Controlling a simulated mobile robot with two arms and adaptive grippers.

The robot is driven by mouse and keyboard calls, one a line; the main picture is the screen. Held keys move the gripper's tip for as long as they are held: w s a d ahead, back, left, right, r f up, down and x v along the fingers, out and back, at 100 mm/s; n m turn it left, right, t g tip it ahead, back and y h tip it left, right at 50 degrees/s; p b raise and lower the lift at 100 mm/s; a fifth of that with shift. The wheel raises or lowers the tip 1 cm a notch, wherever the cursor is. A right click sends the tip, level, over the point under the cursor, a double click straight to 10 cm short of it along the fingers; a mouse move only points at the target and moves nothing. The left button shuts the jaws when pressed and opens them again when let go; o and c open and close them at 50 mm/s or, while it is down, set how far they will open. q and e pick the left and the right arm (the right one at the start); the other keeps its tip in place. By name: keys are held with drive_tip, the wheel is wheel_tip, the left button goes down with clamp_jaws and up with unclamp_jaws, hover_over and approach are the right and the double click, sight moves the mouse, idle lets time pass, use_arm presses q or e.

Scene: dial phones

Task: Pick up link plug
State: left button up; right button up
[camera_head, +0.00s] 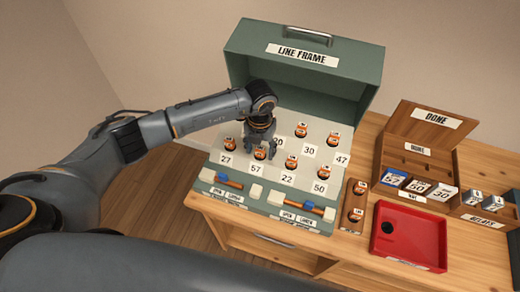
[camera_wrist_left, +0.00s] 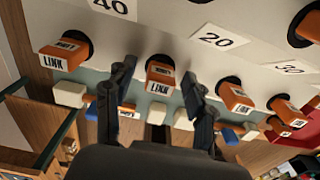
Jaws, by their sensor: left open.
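Several orange link plugs stand in sockets on the sloped white panel of the green line frame (camera_head: 372,90). My left gripper (camera_head: 261,147) is over the panel, pointing down, with its fingers apart. An orange plug (camera_head: 260,154) shows just below it, above the label 57. In the left wrist view, an orange plug marked LINK (camera_wrist_left: 159,80) appears between the two open fingertips of my left gripper (camera_wrist_left: 158,72); I cannot tell whether they touch it. Another LINK plug (camera_wrist_left: 66,53) is to the left, and one (camera_wrist_left: 235,97) to the right. My right gripper is not in view.
Blue and cream keys (camera_head: 309,205) line the panel's front edge. A small wooden block with two orange plugs (camera_head: 353,207) stands right of the frame. A red tray (camera_head: 410,251) and a wooden box marked DONE (camera_head: 414,165) with number cards are farther right.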

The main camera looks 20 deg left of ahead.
use_arm(q)
drive_tip(key=shift+c, duration=0.4)
drive_tip(key=c, duration=1)
drive_tip(key=shift+r, duration=0.1)
drive_tip(key=shift+w+r, duration=0.1)
drive_tip(key=shift+r, duration=0.45)
drive_tip(key=s+d+r+b, duration=0.2)
drive_tip(key=s+r, duration=0.1)
drive_tip(key=r, duration=0.1)
drive_tip(key=s+d+r+b, duration=0.2)
drive_tip(key=s+d+r, duration=0.1)
drive_tip(key=s, duration=0.1)
drive_tip(key=s+d+r+b, duration=0.2)
drive_tip(key=s+d+r, duration=0.1)
drive_tip(key=s+r, duration=0.1)
drive_tip(key=shift+s+d+r, duration=0.2)
drive_tip(key=shift+r, duration=0.15)
